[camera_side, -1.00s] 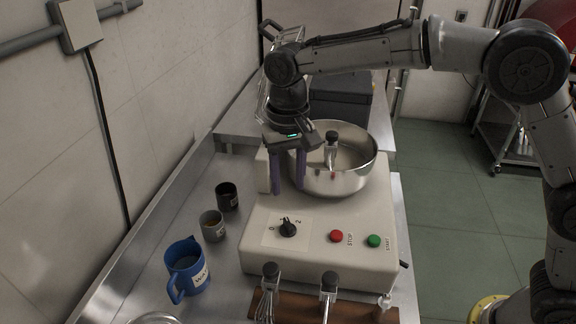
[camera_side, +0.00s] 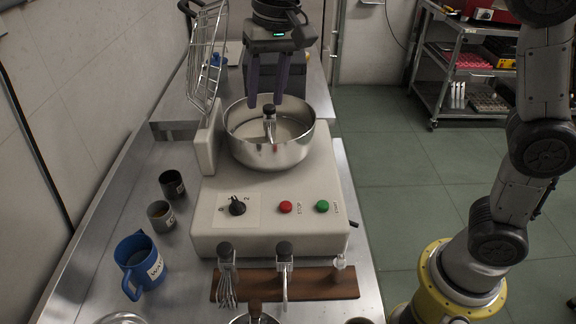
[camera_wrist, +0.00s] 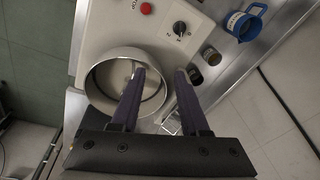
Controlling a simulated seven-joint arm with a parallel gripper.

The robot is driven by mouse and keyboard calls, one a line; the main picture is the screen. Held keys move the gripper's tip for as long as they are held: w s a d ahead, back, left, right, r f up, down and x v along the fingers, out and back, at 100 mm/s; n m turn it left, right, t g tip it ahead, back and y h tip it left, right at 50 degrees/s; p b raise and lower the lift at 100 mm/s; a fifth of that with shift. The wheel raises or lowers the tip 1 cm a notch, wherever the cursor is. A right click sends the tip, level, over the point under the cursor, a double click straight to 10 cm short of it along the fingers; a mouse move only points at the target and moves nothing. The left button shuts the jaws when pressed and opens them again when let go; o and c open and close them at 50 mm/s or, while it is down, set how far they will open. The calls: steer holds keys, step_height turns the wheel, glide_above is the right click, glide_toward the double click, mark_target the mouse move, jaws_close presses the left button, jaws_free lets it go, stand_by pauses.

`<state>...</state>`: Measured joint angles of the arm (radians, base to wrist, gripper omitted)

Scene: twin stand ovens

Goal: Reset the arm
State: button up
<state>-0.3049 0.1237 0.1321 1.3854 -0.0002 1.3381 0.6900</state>
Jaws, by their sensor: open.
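My gripper (camera_side: 266,103) hangs over the back part of the steel mixing bowl (camera_side: 296,147), its two purple fingers pointing down, apart and with nothing between them. In the wrist view my gripper (camera_wrist: 158,72) shows its fingers spread, one over the bowl (camera_wrist: 98,101) and one beside it over the mixer body. Whether the fingers touch the bowl cannot be told.
A wire guard (camera_side: 206,62) stands raised left of my gripper. A blue jug (camera_side: 139,262), a grey cup (camera_side: 161,214) and a black cup (camera_side: 172,184) stand left of the mixer. A wooden rack (camera_side: 316,285) with hanging tools is in front.

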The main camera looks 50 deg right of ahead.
steer(key=s+d+r+t, duration=0.1)
steer(key=s+d, duration=0.4)
steer(key=s, duration=0.3)
steer(key=s+d+r+t, duration=0.1)
steer(key=s+d+t, duration=0.1)
steer(key=s+d, duration=0.45)
steer(key=s+d+f+n, duration=0.1)
steer(key=s+f+n, duration=0.3)
steer(key=s+f, duration=0.5)
steer(key=shift+s+f+t+h, duration=0.2)
steer(key=shift+s+t+h, duration=0.1)
steer(key=shift+t, duration=0.1)
